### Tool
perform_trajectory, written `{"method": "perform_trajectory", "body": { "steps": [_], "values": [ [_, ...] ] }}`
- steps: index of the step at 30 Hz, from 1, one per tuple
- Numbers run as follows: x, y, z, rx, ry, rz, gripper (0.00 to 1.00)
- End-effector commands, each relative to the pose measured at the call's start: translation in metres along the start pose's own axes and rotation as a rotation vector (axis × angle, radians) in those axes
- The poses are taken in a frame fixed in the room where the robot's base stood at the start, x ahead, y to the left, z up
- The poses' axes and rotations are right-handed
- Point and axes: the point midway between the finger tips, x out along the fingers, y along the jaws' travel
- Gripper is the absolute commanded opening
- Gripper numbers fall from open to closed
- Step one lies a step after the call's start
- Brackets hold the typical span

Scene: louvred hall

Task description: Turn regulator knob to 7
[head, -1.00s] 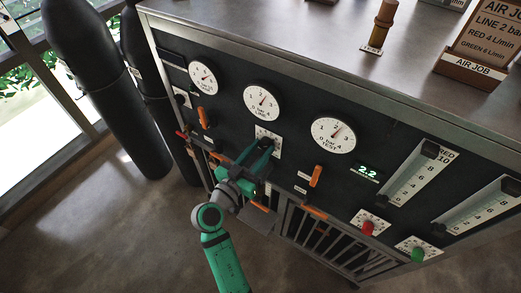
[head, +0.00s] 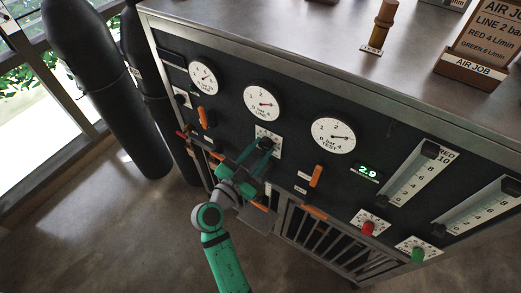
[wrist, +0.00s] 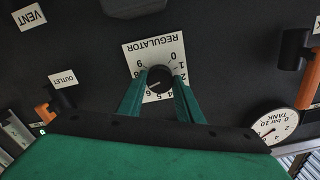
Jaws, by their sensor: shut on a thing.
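The regulator knob (wrist: 160,78) is black and round, on a white square plate (wrist: 137,50) marked REGULATOR with a numbered scale, upside down in the wrist view. A pale mark on the knob points toward the left side of the scale, near 6; the exact number is hard to read. The plate also shows in the head view (head: 268,133), with the knob hidden behind my gripper (head: 266,149). My gripper's green fingers (wrist: 160,84) are shut on the knob, one on each side.
The line gauge (head: 262,103) and the test gauge (head: 333,137) sit above on the dark panel. Orange levers (head: 316,176) (head: 203,117) stand out on both sides. A barred grille (head: 310,235) is below.

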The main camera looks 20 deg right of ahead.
Motion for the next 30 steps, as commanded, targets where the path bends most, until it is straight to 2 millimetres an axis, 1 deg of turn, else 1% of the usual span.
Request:
{"method": "perform_trajectory", "body": {
  "steps": [1, 8, 9, 10, 11, 19, 22, 26, 30],
  "values": [
    [-0.001, 0.002, 0.003, -0.002, -0.005, 0.003, 0.10],
    [-0.001, 0.002, 0.003, -0.004, -0.005, 0.003, 0.10],
    [-0.001, 0.002, 0.003, -0.004, -0.005, 0.004, 0.40],
    [-0.001, 0.002, 0.003, -0.004, -0.005, 0.003, 0.47],
    [-0.001, 0.002, 0.002, -0.004, -0.004, 0.003, 0.51],
    [-0.001, 0.001, 0.001, -0.002, -0.002, 0.001, 0.51],
    [-0.005, 0.000, 0.001, -0.003, -0.002, 0.000, 0.51],
    [-0.020, 0.000, 0.001, -0.004, -0.002, -0.002, 0.51],
    [-0.046, 0.000, 0.002, -0.004, -0.004, -0.002, 0.51]
  ]
}}
